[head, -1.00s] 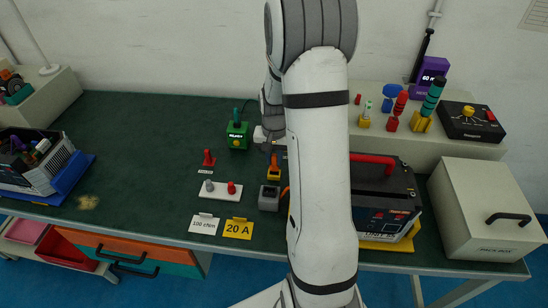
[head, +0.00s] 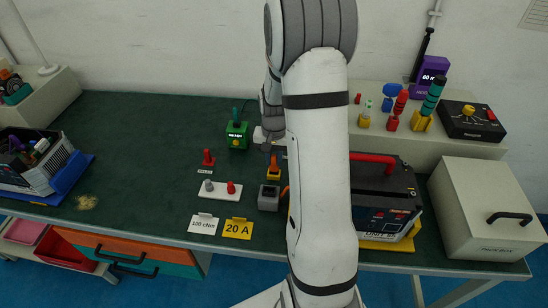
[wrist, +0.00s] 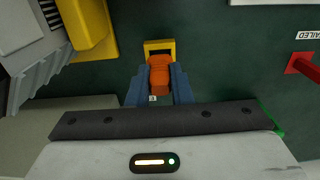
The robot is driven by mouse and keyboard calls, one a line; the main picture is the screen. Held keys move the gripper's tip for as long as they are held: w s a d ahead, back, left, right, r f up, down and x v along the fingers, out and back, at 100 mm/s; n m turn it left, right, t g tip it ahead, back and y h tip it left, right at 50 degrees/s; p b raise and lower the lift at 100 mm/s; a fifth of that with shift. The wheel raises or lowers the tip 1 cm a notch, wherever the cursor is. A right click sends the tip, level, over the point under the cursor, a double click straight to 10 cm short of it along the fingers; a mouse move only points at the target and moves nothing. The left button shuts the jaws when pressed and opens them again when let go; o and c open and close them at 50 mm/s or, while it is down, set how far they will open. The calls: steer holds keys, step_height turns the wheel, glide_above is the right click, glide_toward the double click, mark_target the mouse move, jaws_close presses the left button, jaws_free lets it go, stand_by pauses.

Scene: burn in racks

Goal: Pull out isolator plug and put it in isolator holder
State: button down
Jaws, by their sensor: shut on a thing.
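The orange isolator plug (wrist: 159,75) is between the two blue fingers of my gripper (wrist: 158,86), which is shut on it. In the wrist view the plug's far end meets or overlaps a yellow holder (wrist: 160,45) with a dark opening. I cannot tell how deep the plug sits in it. In the head view the plug (head: 274,161) shows as a small orange piece left of my arm, just behind the yellow holder (head: 272,176). My arm hides most of the gripper there.
A grey box (head: 269,198) stands just in front of the holder. The dark unit with a red handle (head: 372,160) is close on the right. A green device (head: 237,135), a red stand (head: 208,158) and a white plate (head: 220,190) are left. The far-left mat is mostly clear.

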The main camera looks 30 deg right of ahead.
steer(key=shift+f+b, duration=0.8)
steer(key=shift+f, duration=0.25)
steer(key=c, duration=1.2)
jaws_free()
steer(key=shift+r, duration=0.2)
